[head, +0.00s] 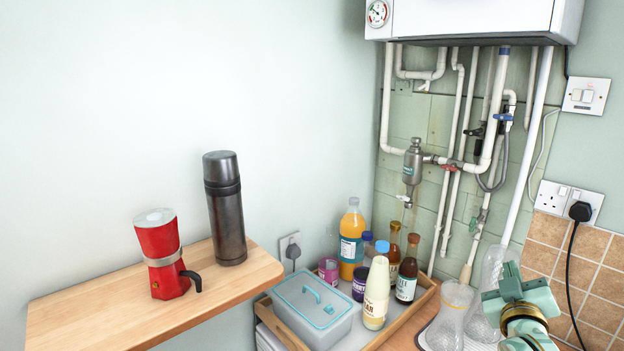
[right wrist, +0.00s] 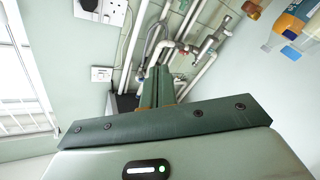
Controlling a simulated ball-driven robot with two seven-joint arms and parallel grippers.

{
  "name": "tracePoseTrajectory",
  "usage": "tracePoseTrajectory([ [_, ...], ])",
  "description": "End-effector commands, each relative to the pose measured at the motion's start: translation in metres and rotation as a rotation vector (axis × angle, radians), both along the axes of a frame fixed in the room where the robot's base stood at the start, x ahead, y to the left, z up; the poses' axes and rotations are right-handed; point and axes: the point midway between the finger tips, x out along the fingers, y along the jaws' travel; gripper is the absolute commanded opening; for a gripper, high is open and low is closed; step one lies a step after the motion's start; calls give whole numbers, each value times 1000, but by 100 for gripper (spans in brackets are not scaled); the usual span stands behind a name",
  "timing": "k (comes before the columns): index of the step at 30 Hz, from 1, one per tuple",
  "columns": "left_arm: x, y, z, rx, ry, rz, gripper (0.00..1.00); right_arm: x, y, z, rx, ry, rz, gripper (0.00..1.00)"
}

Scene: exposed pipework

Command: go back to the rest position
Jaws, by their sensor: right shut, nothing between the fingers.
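My right gripper (head: 514,282) is pale green and shows at the lower right of the head view, in front of the clear glass vessels by the wall. In the right wrist view its dark green fingers (right wrist: 156,88) are together, with nothing held between them. They point toward the wall with the white pipes (right wrist: 158,50). My left gripper is in neither view.
A wooden shelf (head: 75,312) holds a red moka pot (head: 160,245) and a dark flask (head: 225,210). A wooden tray (head: 395,322) carries several bottles and a lidded box (head: 312,308). A boiler (head: 470,18) hangs above the pipework. Sockets (head: 565,200) are at right.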

Motion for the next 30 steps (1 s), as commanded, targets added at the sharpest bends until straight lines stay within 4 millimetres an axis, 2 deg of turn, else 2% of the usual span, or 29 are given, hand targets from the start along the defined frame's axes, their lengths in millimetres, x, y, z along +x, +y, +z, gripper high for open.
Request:
tracePoseTrajectory([
  [1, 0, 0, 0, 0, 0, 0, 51, -19, 13, -30, -10, 113, 17, 0],
  [3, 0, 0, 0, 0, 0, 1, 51, -50, 33, -71, -13, 281, 39, 0],
  [7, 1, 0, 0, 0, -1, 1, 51, -110, 62, -125, -19, 537, 63, 0],
  [12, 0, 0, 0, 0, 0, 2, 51, -179, 86, -164, -27, 773, 78, 0],
  [20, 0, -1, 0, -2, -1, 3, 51, -274, 110, -191, -47, 1059, 92, 0],
  [24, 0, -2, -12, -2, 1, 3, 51, -266, 119, -249, -10, 1098, 125, 0],
  [26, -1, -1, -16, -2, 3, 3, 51, -265, 123, -274, 7, 1116, 141, 0],
  [30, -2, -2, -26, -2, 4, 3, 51, -266, 133, -337, 59, 1160, 179, 0],
])
